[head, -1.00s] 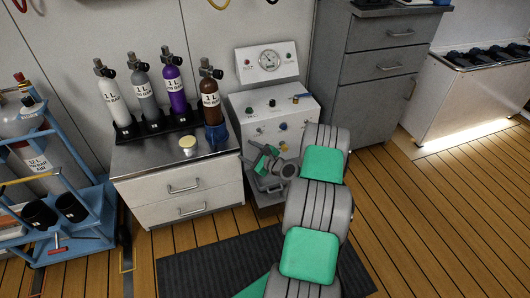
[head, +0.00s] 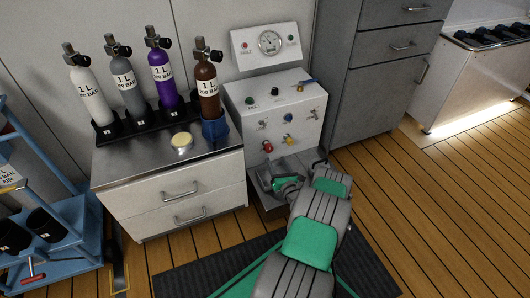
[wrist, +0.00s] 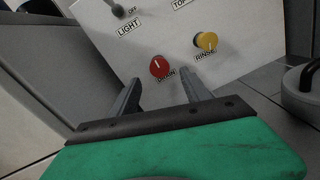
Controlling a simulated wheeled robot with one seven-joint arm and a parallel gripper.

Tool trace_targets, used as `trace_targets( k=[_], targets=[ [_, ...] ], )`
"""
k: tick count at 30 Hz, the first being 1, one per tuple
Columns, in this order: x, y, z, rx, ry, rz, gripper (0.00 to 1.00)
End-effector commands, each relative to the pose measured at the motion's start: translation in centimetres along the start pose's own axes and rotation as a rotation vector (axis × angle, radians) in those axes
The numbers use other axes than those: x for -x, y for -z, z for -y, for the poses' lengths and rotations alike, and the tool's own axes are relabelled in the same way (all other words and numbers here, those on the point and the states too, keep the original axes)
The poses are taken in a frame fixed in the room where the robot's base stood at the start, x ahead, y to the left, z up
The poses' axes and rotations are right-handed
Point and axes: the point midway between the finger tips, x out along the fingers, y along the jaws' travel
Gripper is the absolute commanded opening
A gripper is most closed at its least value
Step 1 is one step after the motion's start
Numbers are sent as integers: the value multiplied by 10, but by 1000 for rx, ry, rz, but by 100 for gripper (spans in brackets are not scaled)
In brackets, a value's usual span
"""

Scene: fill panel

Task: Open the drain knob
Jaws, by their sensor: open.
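The red drain knob (wrist: 159,66) is on the pale panel in the wrist view, with its label just below it and a white pointer line on its face. It also shows as a small red spot in the head view (head: 268,147), low on the panel front. My gripper (wrist: 160,84) is open and empty. Its two fingers are apart and point toward the panel, with the red knob showing between and beyond their tips. I see no contact with it. In the head view my gripper (head: 284,183) is below the panel's knobs, partly hidden by my arm.
A yellow rinse knob (wrist: 206,41) is close to the right of the red knob. A light switch (wrist: 117,9) is up and left. The panel box (head: 240,102) stands between a drawer cabinet (head: 150,190) with bottles and a tall grey cabinet (head: 375,75).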

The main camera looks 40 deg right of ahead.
Motion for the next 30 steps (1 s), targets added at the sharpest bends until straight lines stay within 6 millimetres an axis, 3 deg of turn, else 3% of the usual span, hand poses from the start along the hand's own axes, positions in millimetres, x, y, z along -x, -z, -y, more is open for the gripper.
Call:
trace_targets(
  k=[13,22,30],
  targets=[
    [-72,1,-3,4,-7,0,56],
    [-77,-2,-1,2,-3,0,56],
    [-77,-1,-1,2,-3,0,34]
  ],
)
